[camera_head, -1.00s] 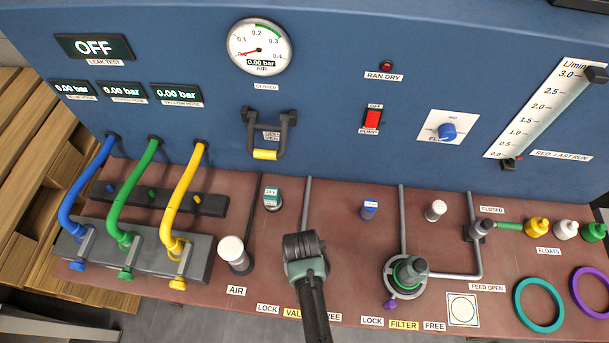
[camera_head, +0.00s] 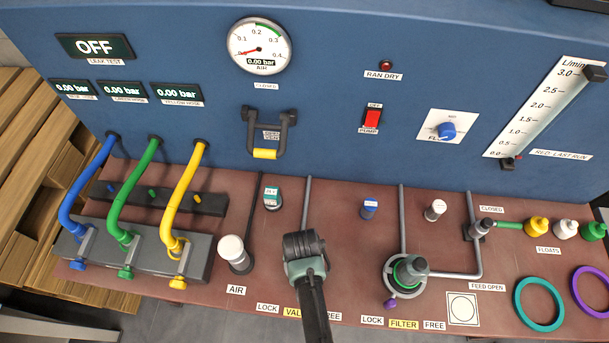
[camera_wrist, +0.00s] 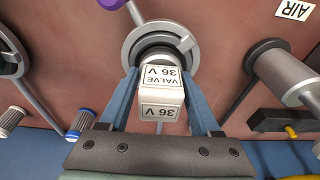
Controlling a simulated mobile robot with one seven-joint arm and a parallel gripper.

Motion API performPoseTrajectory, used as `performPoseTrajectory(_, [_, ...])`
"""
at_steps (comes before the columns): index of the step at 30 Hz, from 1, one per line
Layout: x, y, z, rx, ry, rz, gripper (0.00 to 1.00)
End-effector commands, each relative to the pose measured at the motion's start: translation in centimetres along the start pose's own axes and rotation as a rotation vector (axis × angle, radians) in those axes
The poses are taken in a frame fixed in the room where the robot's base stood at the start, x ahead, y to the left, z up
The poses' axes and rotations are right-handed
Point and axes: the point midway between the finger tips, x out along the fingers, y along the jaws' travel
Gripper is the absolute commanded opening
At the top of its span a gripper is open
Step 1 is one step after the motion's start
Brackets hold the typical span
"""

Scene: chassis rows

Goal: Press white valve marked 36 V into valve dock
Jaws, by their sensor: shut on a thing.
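The white valve (camera_wrist: 162,85) marked "VALVE 36 V" is between the two fingers of my gripper (camera_wrist: 163,90) in the wrist view. My gripper is shut on it, and its label reads upside down there. The valve dock (camera_wrist: 138,40), a round grey metal ring with a dark inside, lies right at the valve's far end. The valve lines up with the ring; I cannot tell how deep it sits. In the head view my gripper (camera_head: 306,268) covers the dock and the valve, above the "VALVE" label (camera_head: 292,312).
A purple knob (camera_wrist: 112,4) sits by the dock in the wrist view. The filter dock (camera_head: 408,272) stands to the right and the white-capped AIR knob (camera_head: 233,252) to the left. Small green-, blue- and white-topped parts (camera_head: 369,208) stand behind on the brown deck.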

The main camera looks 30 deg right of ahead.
Motion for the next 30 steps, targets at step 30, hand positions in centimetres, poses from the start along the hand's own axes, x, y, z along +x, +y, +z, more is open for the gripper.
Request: performPoseTrajectory(30, [2.49,0.4,1.95,0.005,-0.025,0.0,0.0])
